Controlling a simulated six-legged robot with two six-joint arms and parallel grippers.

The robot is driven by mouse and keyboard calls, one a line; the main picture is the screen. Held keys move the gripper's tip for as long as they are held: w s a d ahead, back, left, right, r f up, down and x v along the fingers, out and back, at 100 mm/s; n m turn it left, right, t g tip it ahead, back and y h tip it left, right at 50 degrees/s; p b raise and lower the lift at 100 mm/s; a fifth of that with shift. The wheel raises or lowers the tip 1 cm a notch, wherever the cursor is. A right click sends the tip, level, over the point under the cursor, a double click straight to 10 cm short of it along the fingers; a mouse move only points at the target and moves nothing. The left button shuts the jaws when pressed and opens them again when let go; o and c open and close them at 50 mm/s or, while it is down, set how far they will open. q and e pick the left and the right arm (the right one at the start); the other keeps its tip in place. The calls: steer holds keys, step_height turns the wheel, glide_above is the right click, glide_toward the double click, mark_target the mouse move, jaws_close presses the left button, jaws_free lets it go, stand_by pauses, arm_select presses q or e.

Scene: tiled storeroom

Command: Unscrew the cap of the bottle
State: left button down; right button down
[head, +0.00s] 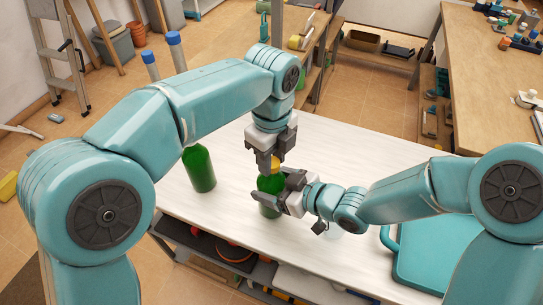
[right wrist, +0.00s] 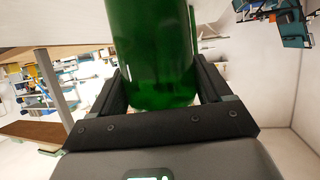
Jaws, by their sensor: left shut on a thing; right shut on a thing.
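A green bottle (head: 269,184) stands upright on the white table (head: 345,150), with a yellow cap (head: 275,161) at its top. My left gripper (head: 270,163) points down from above and is shut on the cap, partly hiding it. My right gripper (head: 270,196) comes in from the right, lying sideways, and is shut around the bottle's body. In the right wrist view the green bottle (right wrist: 152,55) fills the space between the two dark fingers (right wrist: 160,95). Its cap is out of that view.
A second green bottle (head: 199,169) stands to the left, its top hidden by my left arm. Two blue-topped objects (head: 173,39) rise behind that arm. A teal case (head: 424,262) lies at the table's right end. The table behind my grippers is clear.

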arm_select(q)
steer(key=n, duration=0.5)
steer(key=shift+n, duration=0.3)
steer(key=n, duration=0.2)
steer(key=shift+n, duration=0.4)
steer(key=n, duration=0.7)
steer(key=shift+n, duration=0.4)
steer(key=n, duration=1)
steer(key=shift+r, duration=0.1)
steer(key=n, duration=0.2)
steer(key=shift+n, duration=0.4)
steer(key=n, duration=1)
steer(key=shift+n, duration=0.3)
steer(key=n, duration=0.5)
steer(key=shift+r, duration=0.15)
